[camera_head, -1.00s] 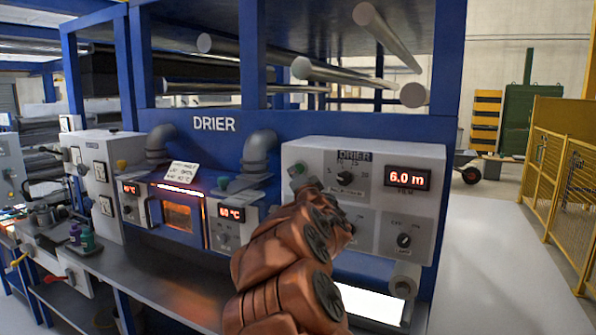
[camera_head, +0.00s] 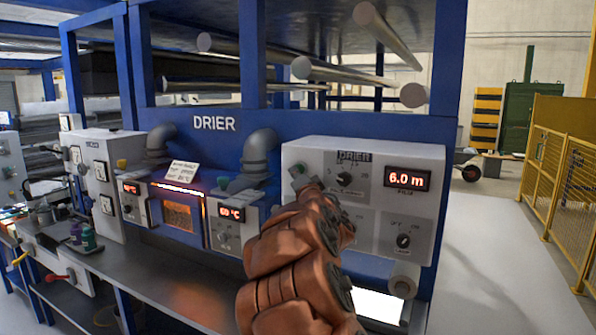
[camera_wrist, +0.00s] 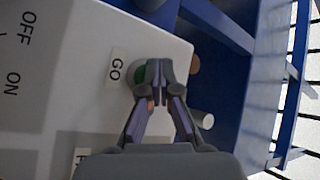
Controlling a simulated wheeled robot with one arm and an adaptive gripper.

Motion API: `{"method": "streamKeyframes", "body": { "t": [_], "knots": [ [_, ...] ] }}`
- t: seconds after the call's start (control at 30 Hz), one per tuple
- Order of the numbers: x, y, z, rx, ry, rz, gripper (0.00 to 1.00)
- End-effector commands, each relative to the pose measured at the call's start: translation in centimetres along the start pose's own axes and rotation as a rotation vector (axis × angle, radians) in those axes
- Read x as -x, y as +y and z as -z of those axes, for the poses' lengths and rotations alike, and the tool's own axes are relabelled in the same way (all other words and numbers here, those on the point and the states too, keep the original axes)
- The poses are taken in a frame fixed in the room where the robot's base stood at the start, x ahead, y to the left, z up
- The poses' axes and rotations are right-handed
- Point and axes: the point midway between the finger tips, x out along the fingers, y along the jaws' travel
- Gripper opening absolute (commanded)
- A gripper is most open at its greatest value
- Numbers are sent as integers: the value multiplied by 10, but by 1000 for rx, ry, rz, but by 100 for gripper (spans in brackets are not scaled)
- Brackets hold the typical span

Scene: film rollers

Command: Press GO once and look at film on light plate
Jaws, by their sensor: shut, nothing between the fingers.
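The grey DRIER control box (camera_head: 420,165) stands on the right of the bench, its red display (camera_head: 407,180) reading 6.0 m. In the wrist view the GO label (camera_wrist: 116,70) sits beside a green button (camera_wrist: 140,77), partly hidden by my fingers. My gripper (camera_wrist: 160,68) is shut and empty, its fingertips over or right beside the button; I cannot tell if they touch it. In the head view my copper-coloured arm hides part of the box. The lit white light plate (camera_head: 377,306) shows below the box, partly covered by my arm. I cannot make out film on it.
An OFF/ON knob (camera_head: 403,241) is low on the box. Left of it are the drier's glowing window (camera_head: 178,212), grey pipes (camera_head: 258,155) and a 60 °C display (camera_head: 231,213). Rollers (camera_head: 343,76) lie above. Floor to the right is open before a yellow fence (camera_head: 565,170).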

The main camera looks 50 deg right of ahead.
Motion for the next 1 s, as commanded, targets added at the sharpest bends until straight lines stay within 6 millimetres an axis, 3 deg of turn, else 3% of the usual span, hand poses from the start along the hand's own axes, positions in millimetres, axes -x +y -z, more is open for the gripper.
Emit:
{"method": "streamKeyframes", "body": {
  "t": [1.0],
  "knots": [
    [-6, 4, 5, 0, 1, 0, 0]
  ]
}}
